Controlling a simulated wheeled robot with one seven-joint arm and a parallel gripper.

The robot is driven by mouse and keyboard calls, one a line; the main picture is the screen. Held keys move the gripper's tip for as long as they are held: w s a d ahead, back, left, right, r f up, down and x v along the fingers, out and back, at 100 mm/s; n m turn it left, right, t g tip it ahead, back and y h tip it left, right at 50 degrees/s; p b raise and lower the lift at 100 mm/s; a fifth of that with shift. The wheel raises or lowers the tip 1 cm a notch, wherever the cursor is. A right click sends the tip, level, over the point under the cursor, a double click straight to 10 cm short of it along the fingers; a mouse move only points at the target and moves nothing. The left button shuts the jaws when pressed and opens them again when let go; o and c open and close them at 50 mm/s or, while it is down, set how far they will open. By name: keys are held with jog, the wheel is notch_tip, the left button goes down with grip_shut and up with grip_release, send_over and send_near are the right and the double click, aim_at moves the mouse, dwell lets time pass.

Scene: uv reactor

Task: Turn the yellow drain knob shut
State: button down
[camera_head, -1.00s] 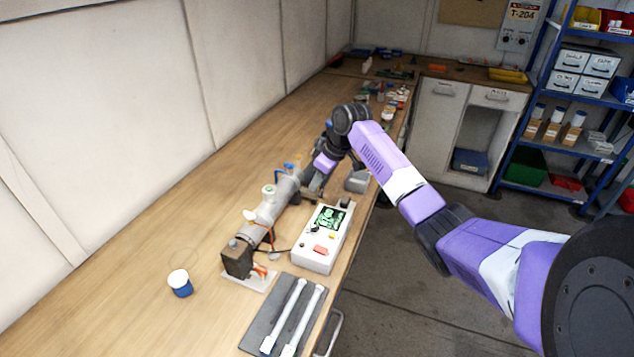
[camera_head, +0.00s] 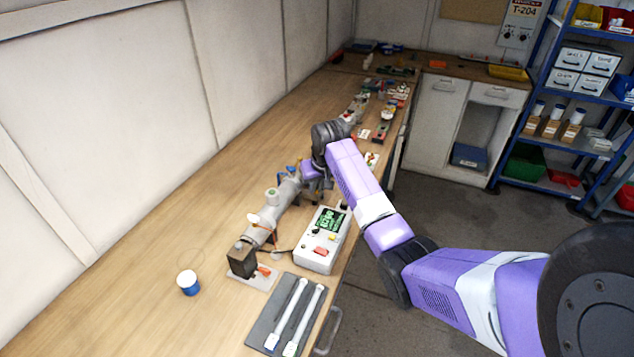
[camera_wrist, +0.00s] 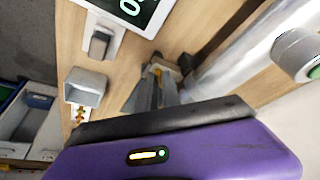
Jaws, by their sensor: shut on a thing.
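The UV reactor is a grey horizontal cylinder (camera_head: 287,191) lying on the bench; its shiny body (camera_wrist: 232,68) also shows at the upper right in the wrist view. My gripper (camera_wrist: 155,84) points down beside the cylinder's far end. Its fingers are closed around a small part, and a bit of yellow, the drain knob (camera_wrist: 157,69), shows at the fingertips. Most of the knob is hidden by the fingers, so its turn angle cannot be read. In the head view my wrist and arm cover the knob and fingertips.
A white control box (camera_head: 318,252) with a green-lit screen stands right of the reactor. A dark mat (camera_head: 285,318) with two white tubes lies in front. A blue-and-white cup (camera_head: 188,283) stands at the left. A grey open holder (camera_wrist: 86,86) is near my gripper.

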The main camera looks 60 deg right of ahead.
jog(key=m, duration=0.3)
jog(key=m+g+h, duration=0.1)
jog(key=shift+w+a+r, duration=0.1)
jog(key=shift+w+a, duration=0.05)
jog(key=shift+w, duration=0.15)
jog(key=shift+w+m+g+h, duration=0.15)
jog(key=shift+m+g, duration=0.3)
jog(key=shift+m, duration=0.65)
jog(key=shift+s+m+g+h, duration=0.15)
jog(key=shift+m+g, duration=0.3)
jog(key=shift+m, duration=0.65)
jog(key=shift+w+m, duration=0.1)
jog(key=shift+m, duration=0.2)
jog(key=c, duration=1.5)
grip_release()
jog(key=shift+c, duration=0.2)
jog(key=b+v, duration=0.2)
jog(key=v, duration=0.5)
jog(key=shift+r, duration=0.4)
jog(key=shift+a, duration=0.1)
